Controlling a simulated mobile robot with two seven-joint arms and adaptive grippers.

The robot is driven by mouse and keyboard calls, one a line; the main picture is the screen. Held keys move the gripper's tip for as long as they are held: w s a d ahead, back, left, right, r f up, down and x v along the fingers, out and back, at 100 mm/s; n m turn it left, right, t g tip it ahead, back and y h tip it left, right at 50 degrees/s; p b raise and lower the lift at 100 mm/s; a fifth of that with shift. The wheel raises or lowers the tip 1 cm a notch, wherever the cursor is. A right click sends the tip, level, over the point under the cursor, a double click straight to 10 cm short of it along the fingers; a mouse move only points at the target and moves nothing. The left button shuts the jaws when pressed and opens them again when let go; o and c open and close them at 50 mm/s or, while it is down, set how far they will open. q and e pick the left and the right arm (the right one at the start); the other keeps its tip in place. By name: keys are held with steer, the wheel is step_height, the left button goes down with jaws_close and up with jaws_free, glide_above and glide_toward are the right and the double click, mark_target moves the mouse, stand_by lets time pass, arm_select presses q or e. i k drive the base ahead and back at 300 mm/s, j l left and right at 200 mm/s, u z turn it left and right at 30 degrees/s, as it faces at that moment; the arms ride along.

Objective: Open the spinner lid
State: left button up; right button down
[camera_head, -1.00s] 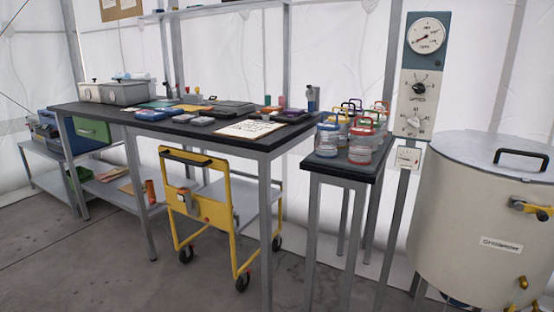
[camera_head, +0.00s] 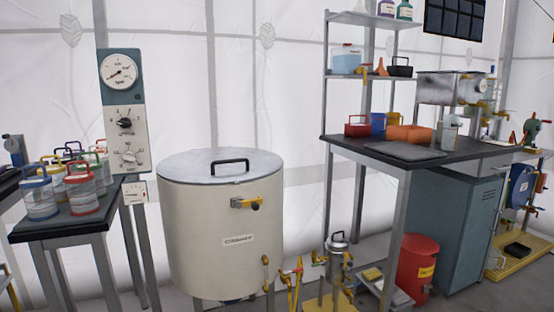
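The spinner appears to be the large cream drum (camera_head: 222,240) left of centre, with a label on its front that is too small to read surely. Its flat grey lid (camera_head: 190,167) lies closed on top, with a black handle (camera_head: 230,161) standing up from it. A yellow latch (camera_head: 250,202) sits on the drum's upper front right, below the rim. Neither of my grippers shows in this view.
A dark-topped stand (camera_head: 65,222) with several lidded jars is left of the drum, beside a gauge panel (camera_head: 125,125). Pipes and a small metal vessel (camera_head: 338,252) stand at its lower right. A workbench (camera_head: 385,150) and red bin (camera_head: 418,268) are further right.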

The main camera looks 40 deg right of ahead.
mark_target(223, 165)
steer(key=z, duration=0.75)
